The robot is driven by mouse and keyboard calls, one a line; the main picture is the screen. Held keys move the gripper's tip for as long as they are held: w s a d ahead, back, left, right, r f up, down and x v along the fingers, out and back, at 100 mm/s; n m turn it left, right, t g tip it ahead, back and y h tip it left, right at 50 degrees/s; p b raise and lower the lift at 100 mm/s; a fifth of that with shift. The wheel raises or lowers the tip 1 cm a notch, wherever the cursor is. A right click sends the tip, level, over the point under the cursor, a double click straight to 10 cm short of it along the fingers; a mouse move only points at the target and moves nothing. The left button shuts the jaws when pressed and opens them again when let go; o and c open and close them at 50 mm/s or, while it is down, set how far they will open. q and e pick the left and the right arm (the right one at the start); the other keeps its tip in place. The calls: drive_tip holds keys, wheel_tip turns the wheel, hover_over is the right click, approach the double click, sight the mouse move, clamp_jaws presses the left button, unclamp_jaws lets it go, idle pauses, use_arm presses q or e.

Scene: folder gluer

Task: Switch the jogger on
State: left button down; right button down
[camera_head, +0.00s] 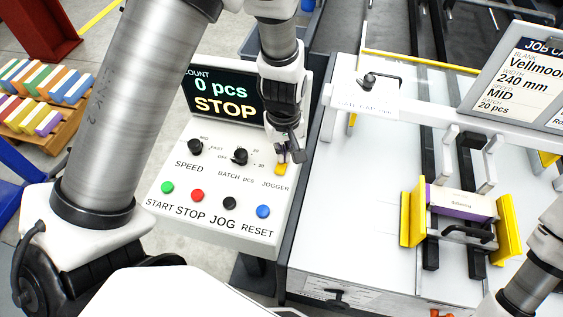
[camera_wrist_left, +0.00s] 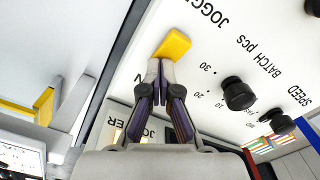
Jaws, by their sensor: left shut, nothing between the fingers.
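The jogger switch is a small yellow rocker (camera_head: 281,169) on the white control panel, just above the label JOGGER. It shows large in the left wrist view (camera_wrist_left: 172,46). My left gripper (camera_head: 291,157) is shut and empty, with its fingertips right at the switch in the head view. In the left wrist view the closed fingertips (camera_wrist_left: 160,63) meet the near edge of the switch; I cannot tell whether they press on it. The panel display (camera_head: 222,98) reads 0 pcs and STOP. Part of my right arm shows at the lower right, but its gripper is out of view.
Beside the switch are a batch knob (camera_head: 240,157) and a speed knob (camera_head: 195,147). Below are green, red, black and blue buttons (camera_head: 263,211). Right of the panel is the white machine bed (camera_head: 350,220) with yellow guides (camera_head: 508,230) and a job card (camera_head: 515,75).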

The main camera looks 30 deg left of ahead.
use_arm(q)
drive_tip(key=shift+r+p, duration=3.4)
drive_tip(key=shift+r, duration=0.15)
drive_tip(key=shift+f, duration=0.1)
